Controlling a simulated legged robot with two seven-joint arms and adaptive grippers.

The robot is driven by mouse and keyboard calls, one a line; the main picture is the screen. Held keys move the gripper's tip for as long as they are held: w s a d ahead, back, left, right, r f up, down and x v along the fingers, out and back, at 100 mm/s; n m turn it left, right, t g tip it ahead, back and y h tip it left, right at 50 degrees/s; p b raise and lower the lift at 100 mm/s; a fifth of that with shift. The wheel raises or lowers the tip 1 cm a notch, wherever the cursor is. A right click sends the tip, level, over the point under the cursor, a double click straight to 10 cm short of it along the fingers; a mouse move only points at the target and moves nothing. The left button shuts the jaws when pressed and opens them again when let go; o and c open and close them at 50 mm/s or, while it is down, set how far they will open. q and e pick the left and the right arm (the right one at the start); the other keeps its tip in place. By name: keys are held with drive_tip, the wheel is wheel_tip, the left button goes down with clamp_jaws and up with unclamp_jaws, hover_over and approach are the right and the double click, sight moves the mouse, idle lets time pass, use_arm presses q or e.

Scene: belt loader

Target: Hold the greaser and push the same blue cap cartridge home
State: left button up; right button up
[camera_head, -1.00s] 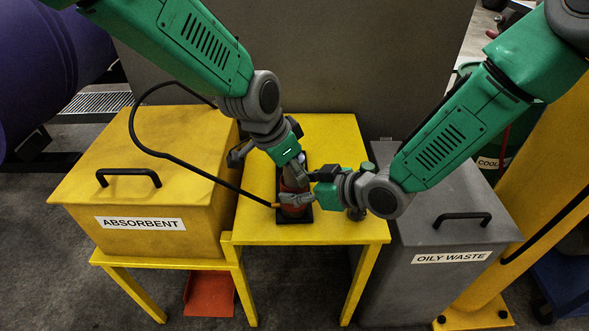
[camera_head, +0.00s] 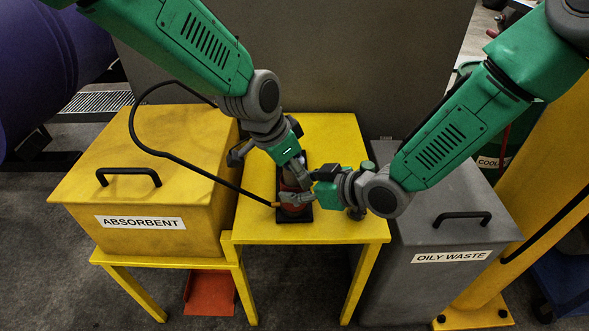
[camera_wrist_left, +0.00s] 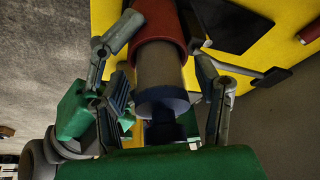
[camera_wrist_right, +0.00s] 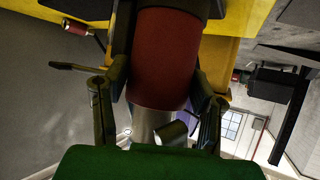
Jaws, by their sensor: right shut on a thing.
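The greaser has a red body (camera_head: 293,208) and stands upright on a black base on the yellow table. My right gripper (camera_wrist_right: 160,85) is shut around the red body from the right. In the left wrist view a grey cartridge (camera_wrist_left: 163,75) extends from the red body (camera_wrist_left: 157,25), with a dark blue cap (camera_wrist_left: 163,103) at its near end. How deep the cartridge sits is hard to judge. My left gripper (camera_wrist_left: 165,105) is above the greaser, its open fingers on either side of the cap. In the head view it hides most of the cartridge.
A black hose (camera_head: 135,125) arches over the yellow absorbent bin (camera_head: 75,182) to the greaser's base. The grey oily waste bin (camera_head: 440,225) stands right of the yellow table (camera_head: 340,225). The table's front right area is clear.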

use_arm(q)
drive_tip(key=shift+r, duration=0.1)
drive_tip(key=v, duration=1.1)
drive_tip(key=shift+a+r, duration=0.15)
drive_tip(key=shift+r, duration=0.15)
drive_tip(key=shift+s, duration=0.15)
drive_tip(key=c, duration=0.6)
drive_tip(key=shift+w+r+m, duration=0.1)
drive_tip(key=shift+w+m, duration=0.1)
drive_tip(key=shift+m, duration=0.1)
drive_tip(key=c, duration=0.6)
drive_tip(key=m, duration=0.1)
drive_tip(key=w+d+r+m+g, duration=0.1)
drive_tip(key=shift+w+m, duration=0.1)
drive_tip(key=shift+m, duration=0.2)
clamp_jaws()
drive_tip(key=shift+m+g, duration=0.5)
drive_tip(key=shift+m, duration=0.4)
drive_tip(key=shift+w+d+x, duration=0.1)
drive_tip(key=shift+w+x, duration=0.1)
drive_tip(key=shift+x, duration=1.1)
drive_tip(key=shift+w+d+x, duration=0.15)
drive_tip(key=shift+w+x, duration=0.05)
drive_tip(key=shift+x, duration=1.1)
